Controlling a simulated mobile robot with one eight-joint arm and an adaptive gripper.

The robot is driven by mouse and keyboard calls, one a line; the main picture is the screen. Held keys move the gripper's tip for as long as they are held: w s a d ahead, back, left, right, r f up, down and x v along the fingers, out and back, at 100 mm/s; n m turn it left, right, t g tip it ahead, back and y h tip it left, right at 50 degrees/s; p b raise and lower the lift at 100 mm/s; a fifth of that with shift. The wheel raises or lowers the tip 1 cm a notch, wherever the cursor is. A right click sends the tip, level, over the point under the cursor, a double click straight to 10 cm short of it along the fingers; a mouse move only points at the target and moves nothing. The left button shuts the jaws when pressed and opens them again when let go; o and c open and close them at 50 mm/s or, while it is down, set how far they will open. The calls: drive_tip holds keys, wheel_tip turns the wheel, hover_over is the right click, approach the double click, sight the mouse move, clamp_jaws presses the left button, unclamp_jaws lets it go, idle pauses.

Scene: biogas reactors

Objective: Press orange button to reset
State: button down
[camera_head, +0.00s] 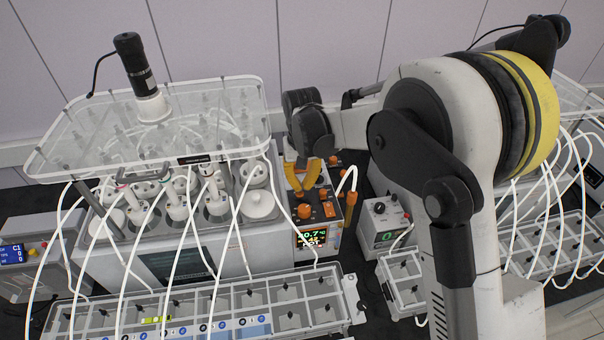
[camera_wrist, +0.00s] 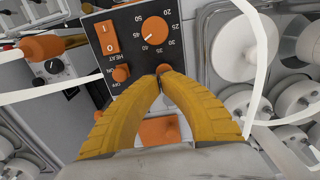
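The control box (camera_head: 322,222) carries several orange controls, and I cannot tell which one is the reset button. Another orange part (camera_wrist: 160,131) shows between my fingers. My gripper (camera_wrist: 163,71) has yellow fingers whose tips meet, with nothing seen held. The tips are over the panel below the dial; whether they touch it is unclear. My gripper (camera_head: 303,190) also shows above the box in the head view.
White tubes (camera_wrist: 258,60) loop close beside my fingers. The vessel bath (camera_head: 150,258) with white-lidded bottles stands left of the control box, under a clear tray (camera_head: 225,95). A grey box with a dial (camera_head: 385,222) stands to the right. A compartment rack (camera_head: 250,300) lies in front.

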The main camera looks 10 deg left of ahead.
drive_tip(key=shift+f, duration=0.25)
wheel_tip(320, 180, down, 2)
drive_tip(key=shift+b, duration=1.05)
drive_tip(key=shift+r, duration=0.1)
wheel_tip(320, 180, up, 14)
drive_tip(key=p, duration=0.2)
